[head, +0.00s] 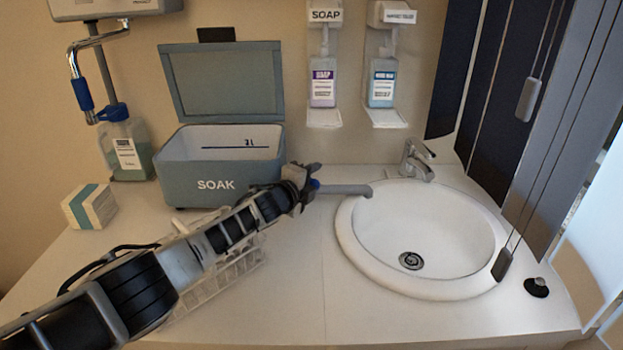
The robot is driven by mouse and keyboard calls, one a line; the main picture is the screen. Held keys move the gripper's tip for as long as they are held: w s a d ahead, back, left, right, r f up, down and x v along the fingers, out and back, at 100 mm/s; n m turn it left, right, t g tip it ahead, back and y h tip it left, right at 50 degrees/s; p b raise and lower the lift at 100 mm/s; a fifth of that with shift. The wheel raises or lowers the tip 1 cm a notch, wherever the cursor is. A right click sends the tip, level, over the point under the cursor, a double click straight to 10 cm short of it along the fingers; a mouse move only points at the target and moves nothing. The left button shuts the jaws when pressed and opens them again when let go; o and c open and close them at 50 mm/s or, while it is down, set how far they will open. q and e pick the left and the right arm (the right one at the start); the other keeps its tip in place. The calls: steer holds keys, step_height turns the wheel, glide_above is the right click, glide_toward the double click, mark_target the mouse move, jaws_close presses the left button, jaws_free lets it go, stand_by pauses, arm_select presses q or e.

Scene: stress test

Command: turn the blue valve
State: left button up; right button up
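A short grey pipe (345,189) reaches from the counter over the left rim of the sink. A small blue part (315,184), which looks like the blue valve, shows at the pipe's left end. The rest of it is hidden behind my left gripper. My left gripper (304,183) is right at this blue part, in front of the SOAK box. I cannot tell whether its fingers are closed on the part or only beside it. My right gripper is not in view.
The open grey SOAK box (215,185) stands behind my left arm, and a wire rack (245,262) lies under it. The white sink (425,225) with a chrome tap (415,160) is at right. A blue-handled crank (82,93) hangs at upper left. The front middle counter is clear.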

arm_select(q)
steer(key=shift+a, duration=0.25)
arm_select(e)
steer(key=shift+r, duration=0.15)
arm_select(q)
steer(key=shift+s+a+r+p, duration=0.25)
steer(key=shift+s+p, duration=0.35)
steer(key=shift+p, duration=0.2)
steer(key=p+v, duration=0.1)
steer(key=v, duration=1.3)
steer(key=shift+s+p, duration=0.25)
steer(key=shift+p, duration=0.05)
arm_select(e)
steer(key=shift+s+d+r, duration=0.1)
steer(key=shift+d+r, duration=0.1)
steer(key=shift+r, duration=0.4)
